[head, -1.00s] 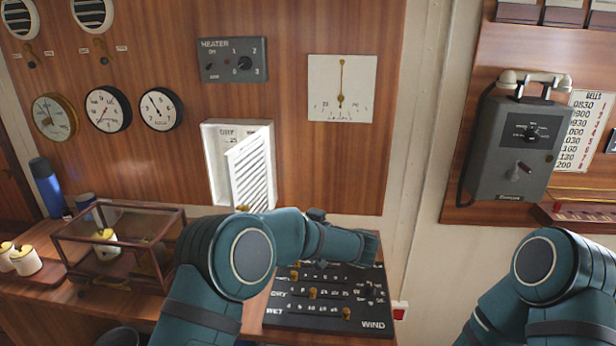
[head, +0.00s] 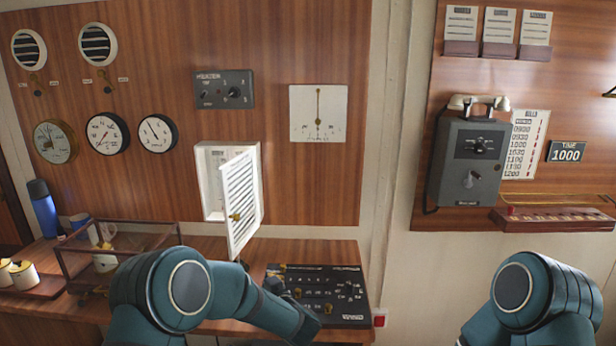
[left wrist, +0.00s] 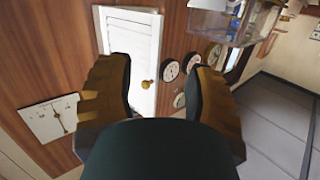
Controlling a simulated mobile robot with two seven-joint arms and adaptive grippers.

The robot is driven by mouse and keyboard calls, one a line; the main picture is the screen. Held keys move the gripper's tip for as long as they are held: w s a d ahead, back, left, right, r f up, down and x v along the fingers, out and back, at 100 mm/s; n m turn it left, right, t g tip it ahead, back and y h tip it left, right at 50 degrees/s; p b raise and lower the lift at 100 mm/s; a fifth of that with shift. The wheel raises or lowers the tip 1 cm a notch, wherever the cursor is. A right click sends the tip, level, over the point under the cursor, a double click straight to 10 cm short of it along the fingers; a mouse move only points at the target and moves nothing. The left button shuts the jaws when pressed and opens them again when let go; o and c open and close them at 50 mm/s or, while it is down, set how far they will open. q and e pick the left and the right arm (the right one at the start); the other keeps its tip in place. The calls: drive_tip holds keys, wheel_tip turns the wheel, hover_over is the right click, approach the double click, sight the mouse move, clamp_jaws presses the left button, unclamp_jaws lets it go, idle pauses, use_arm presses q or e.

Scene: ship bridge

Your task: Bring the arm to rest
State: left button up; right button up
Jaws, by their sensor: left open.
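My left arm (head: 205,290) comes in low in the head view, bent, with its forearm in front of the desk below the wall box. My right arm (head: 530,300) is at the lower right of the head view. Its gripper is out of view.
The louvred door (head: 241,205) stands ajar on its white wall box (head: 213,180). A glass case (head: 120,240) stands on the desk left of my left arm. A black control panel (head: 335,312) lies beside the forearm. A grey telephone (head: 466,165) hangs at right.

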use_arm(q)
drive_tip(key=s+d+f+m+g+h, duration=0.1)
drive_tip(key=s+f+m+g+h, duration=0.3)
drive_tip(key=s+f+h, duration=0.9)
drive_tip(key=s+f+g, duration=0.3)
drive_tip(key=s+f, duration=0.2)
drive_tip(key=s, duration=0.5)
drive_tip(key=s+d+f+g, duration=0.1)
drive_tip(key=s+f+g, duration=0.3)
drive_tip(key=s, duration=0.7)
drive_tip(key=shift+d+f+h, duration=0.25)
drive_tip(key=shift+f+h, duration=0.05)
drive_tip(key=shift+f, duration=0.15)
